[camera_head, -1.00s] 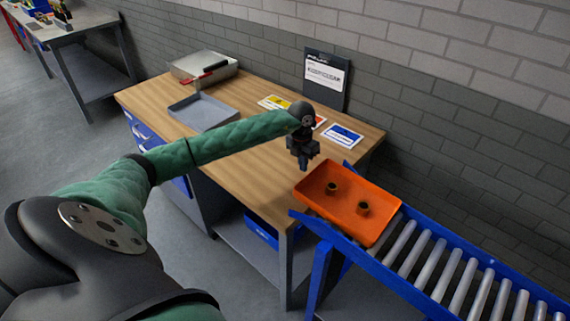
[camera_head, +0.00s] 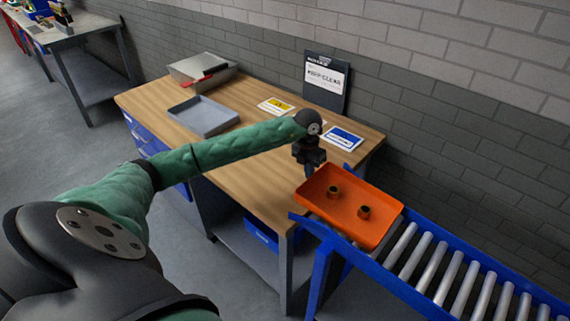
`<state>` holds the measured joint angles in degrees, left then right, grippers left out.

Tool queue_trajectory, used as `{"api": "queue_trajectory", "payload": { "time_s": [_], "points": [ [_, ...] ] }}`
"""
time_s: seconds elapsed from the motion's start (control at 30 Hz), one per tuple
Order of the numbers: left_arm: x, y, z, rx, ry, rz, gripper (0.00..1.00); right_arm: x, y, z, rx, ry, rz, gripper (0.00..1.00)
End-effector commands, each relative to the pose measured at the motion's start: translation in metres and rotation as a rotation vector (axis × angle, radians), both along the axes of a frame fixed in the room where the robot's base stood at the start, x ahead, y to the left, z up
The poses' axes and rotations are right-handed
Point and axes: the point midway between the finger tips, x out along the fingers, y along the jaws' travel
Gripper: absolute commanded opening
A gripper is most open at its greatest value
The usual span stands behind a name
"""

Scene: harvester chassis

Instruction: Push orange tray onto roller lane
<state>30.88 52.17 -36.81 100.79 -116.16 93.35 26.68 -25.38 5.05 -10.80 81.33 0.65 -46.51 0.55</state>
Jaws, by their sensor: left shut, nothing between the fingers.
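The orange tray (camera_head: 346,225) holds two small dark brass-coloured round parts (camera_head: 334,192). It lies at the near end of the roller lane (camera_head: 455,275), between the blue side rails, with its far-left edge close to the wooden bench. Bare metal rollers show to its right. My left gripper (camera_head: 309,170) points down at the tray's upper-left edge, shut and empty. Its fingertips are close behind that edge; I cannot tell if they touch it. My right gripper is not in view.
The wooden bench (camera_head: 255,165) carries a grey shallow tray (camera_head: 203,115), a metal box (camera_head: 200,70), coloured cards (camera_head: 342,138) and a dark sign board (camera_head: 326,80). A brick wall runs behind. A blue bin (camera_head: 261,232) sits on the bench's lower shelf.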

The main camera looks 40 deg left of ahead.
Motion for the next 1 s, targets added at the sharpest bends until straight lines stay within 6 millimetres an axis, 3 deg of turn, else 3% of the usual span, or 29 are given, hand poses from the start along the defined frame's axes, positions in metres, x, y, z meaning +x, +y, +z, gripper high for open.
{"api": "queue_trajectory", "payload": {
  "time_s": [1.0],
  "points": [
    [-0.006, -0.083, -0.004, -0.002, 0.000, -0.002, 0.00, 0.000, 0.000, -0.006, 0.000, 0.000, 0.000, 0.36]
  ]
}}
